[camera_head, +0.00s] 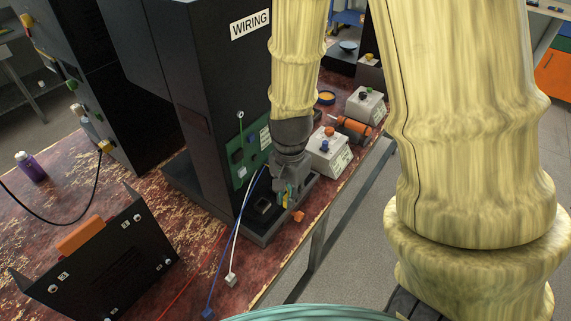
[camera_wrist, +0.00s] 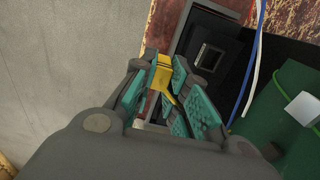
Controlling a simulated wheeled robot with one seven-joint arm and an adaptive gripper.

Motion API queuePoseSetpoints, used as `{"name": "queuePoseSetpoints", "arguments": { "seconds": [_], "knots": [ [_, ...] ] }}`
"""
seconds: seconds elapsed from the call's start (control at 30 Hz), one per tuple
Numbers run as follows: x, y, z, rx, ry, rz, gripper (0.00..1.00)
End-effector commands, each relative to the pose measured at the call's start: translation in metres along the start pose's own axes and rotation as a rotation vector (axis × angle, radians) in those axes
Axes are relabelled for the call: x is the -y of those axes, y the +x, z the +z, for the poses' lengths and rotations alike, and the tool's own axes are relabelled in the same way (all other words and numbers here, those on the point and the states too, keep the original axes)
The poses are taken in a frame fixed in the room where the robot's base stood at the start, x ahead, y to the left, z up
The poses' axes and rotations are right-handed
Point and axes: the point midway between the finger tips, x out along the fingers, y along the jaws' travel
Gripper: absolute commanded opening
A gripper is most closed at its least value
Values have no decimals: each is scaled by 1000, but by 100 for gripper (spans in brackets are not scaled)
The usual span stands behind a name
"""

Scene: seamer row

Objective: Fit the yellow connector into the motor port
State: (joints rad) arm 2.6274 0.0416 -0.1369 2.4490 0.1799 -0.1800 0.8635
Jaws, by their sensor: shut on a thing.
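My gripper (camera_head: 286,196) is shut on the yellow connector and holds it above the right part of a grey base at the foot of the WIRING cabinet. In the wrist view the yellow connector (camera_wrist: 162,76) sits between the teal finger pads of my gripper (camera_wrist: 160,94). A black block with a square opening (camera_head: 263,206), which looks like the motor port, lies just left of the gripper. In the wrist view this port (camera_wrist: 208,57) is up and right of the connector, apart from it. The connector's lower part is hidden by the fingers.
Blue and white wires hang beside the port, ending in a white plug (camera_head: 231,280) and a blue plug (camera_head: 208,313). A green board (camera_head: 241,172) is on the cabinet (camera_head: 215,110). A button box (camera_head: 329,156) stands close right. A small orange piece (camera_head: 298,216) lies near the table edge.

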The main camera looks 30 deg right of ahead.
Motion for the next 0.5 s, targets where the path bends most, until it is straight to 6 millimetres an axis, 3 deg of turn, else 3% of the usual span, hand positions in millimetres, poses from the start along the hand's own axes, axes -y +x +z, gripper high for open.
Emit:
{"name": "queuePoseSetpoints", "arguments": {
  "seconds": [0.5],
  "knots": [
    [53, 8, -89, 1, 1, 0, 0]
  ]
}}
